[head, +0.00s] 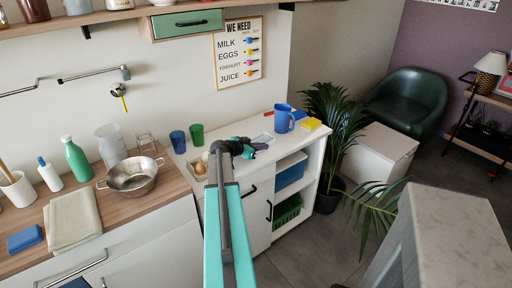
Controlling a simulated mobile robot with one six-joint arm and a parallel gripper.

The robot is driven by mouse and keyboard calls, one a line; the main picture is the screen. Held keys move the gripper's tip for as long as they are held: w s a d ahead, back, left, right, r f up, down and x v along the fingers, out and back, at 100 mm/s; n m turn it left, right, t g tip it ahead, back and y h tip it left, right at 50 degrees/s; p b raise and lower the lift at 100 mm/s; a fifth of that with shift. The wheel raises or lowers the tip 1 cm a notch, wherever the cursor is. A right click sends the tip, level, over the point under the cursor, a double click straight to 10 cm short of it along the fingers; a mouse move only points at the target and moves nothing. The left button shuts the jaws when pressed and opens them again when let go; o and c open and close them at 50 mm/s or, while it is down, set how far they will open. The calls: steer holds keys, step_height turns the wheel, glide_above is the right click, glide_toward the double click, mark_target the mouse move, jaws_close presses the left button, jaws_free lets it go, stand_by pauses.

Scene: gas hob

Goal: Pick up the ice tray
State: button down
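A pale, flat item (263,138) that may be the ice tray lies on the white cabinet top (225,131), just beyond my gripper. It is small and partly hidden, so I cannot be sure what it is. My gripper (262,147) is at the end of my teal arm, over or close above the cabinet top. It looks close to the pale item, but I cannot tell if they touch. The fingers are dark and small here, and I cannot see whether they are open or shut.
A blue pitcher (284,119), a yellow sponge (311,124), a blue cup (178,142) and a green cup (197,134) stand around it. A tray with eggs (200,167) is at the left. A metal colander (132,176) sits on the wooden counter. A plant (335,125) stands right of the cabinet.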

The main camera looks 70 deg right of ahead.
steer(key=shift+r, duration=0.15)
steer(key=shift+r+b, duration=0.55)
steer(key=shift+r, duration=0.5)
steer(key=s+a+r+b, duration=0.1)
steer(key=s+a+b, duration=0.1)
steer(key=s, duration=0.5)
steer(key=s+a+r+b, duration=0.1)
steer(key=s+a, duration=0.2)
steer(key=s, duration=0.5)
steer(key=shift+r+b, duration=0.3)
steer(key=shift+b, duration=0.05)
steer(key=shift+a, duration=0.1)
